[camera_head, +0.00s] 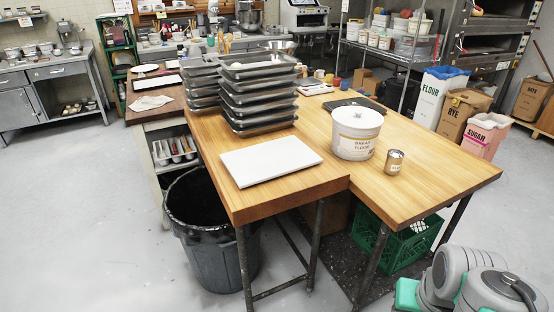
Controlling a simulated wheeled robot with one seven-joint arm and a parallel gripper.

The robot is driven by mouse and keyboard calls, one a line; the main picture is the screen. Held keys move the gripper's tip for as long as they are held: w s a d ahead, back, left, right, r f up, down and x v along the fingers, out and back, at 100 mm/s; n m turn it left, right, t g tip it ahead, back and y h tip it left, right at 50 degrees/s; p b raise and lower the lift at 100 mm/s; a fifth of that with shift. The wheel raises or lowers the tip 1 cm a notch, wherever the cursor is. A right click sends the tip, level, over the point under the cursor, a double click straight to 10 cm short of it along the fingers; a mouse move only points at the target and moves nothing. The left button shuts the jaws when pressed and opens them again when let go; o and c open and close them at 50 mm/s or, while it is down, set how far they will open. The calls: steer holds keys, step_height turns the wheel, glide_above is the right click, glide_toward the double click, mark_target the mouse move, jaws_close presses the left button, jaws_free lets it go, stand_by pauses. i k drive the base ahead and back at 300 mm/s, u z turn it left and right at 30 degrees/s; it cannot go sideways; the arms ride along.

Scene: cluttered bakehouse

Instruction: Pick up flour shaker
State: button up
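A small brassy metal can with a pale label (394,162) stands upright on the wooden table (430,187), near its front right part. It looks like the flour shaker, but its label is too small to read. It stands just right of a white lidded tub (357,134) labelled as flour, with a narrow gap between them. Grey and green rounded parts of my arm show at the bottom right, below and apart from the table. My gripper is not in view.
A white board (271,160) lies at the table's front left. Tall stacks of dark trays (262,107) stand behind it. A black bin (212,228) is at the left front, a green crate (398,243) underneath. The tabletop right of the can is clear.

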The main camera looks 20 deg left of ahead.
mark_target(395, 157)
steer(key=z, duration=1.05)
steer(key=i, duration=1.1)
steer(key=u, duration=2.35)
steer(key=i, duration=0.5)
steer(key=u, duration=0.1)
